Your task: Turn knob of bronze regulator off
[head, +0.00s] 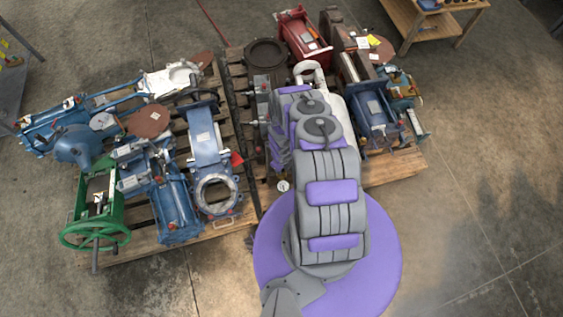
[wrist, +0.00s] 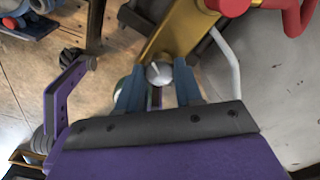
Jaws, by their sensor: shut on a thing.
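In the wrist view, the bronze regulator (wrist: 180,29) shows as a gold-coloured body slanting from the top middle down toward my gripper. A round silver knob (wrist: 159,73) sits at its lower end. My gripper (wrist: 158,88) has its two blue-grey fingers on either side of the knob, shut on it. The finger contact and whatever lies below the knob are partly hidden by the fingers. In the head view my arm covers this spot, and neither the regulator nor my fingertips can be made out.
A red part (wrist: 228,5) and a curved red handle (wrist: 296,16) are close by at the upper right. In the head view, pallets (head: 392,167) hold blue valves (head: 207,145), a green valve with a handwheel (head: 95,237) and a red unit (head: 302,35). Floor at right is clear.

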